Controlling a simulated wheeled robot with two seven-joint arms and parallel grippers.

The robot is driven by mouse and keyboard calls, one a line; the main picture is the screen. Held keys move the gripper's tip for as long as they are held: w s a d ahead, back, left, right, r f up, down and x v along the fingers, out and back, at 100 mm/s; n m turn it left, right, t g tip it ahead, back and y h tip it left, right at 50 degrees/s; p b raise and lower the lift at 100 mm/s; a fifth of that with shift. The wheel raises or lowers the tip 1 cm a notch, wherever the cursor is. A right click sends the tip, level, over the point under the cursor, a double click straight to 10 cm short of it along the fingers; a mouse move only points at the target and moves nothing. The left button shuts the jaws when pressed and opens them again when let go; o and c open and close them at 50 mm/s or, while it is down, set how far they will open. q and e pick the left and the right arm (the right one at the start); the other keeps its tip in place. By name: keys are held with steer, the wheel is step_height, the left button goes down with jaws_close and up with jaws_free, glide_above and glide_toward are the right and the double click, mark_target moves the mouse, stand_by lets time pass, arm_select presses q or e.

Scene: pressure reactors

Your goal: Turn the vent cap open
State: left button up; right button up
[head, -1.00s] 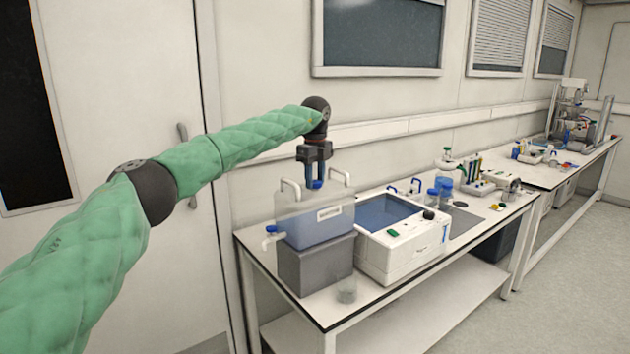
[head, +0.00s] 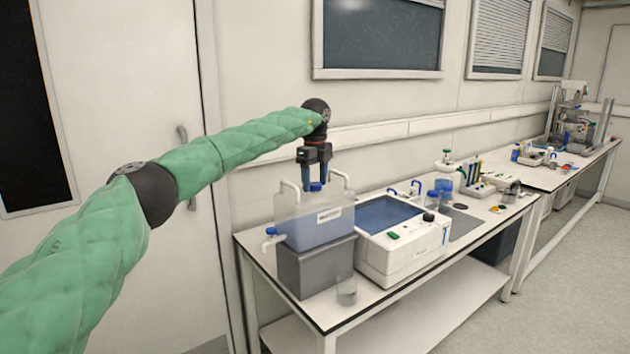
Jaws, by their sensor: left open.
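The blue vent cap (head: 315,187) sits on top of a translucent carboy (head: 300,222) that holds bluish liquid. The carboy has two white handles and a blue-and-white tap (head: 272,238) at its lower left. It stands on a grey block (head: 312,268). My left gripper (head: 315,182) points straight down over the cap, with its fingers open on either side of it. I cannot tell whether the fingers touch the cap. My right gripper is not in view.
A white water bath (head: 400,245) stands right beside the carboy. A clear beaker (head: 346,291) stands in front of the block, near the bench edge. Blue-capped bottles (head: 440,188) and other labware fill the bench (head: 470,245) further right. The wall is close behind.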

mark_target(315, 184)
arm_select(q)
step_height(315, 184, up, 7)
steer(key=shift+r+b, duration=0.1)
steer(key=shift+b, duration=0.5)
steer(key=shift+r, duration=0.2)
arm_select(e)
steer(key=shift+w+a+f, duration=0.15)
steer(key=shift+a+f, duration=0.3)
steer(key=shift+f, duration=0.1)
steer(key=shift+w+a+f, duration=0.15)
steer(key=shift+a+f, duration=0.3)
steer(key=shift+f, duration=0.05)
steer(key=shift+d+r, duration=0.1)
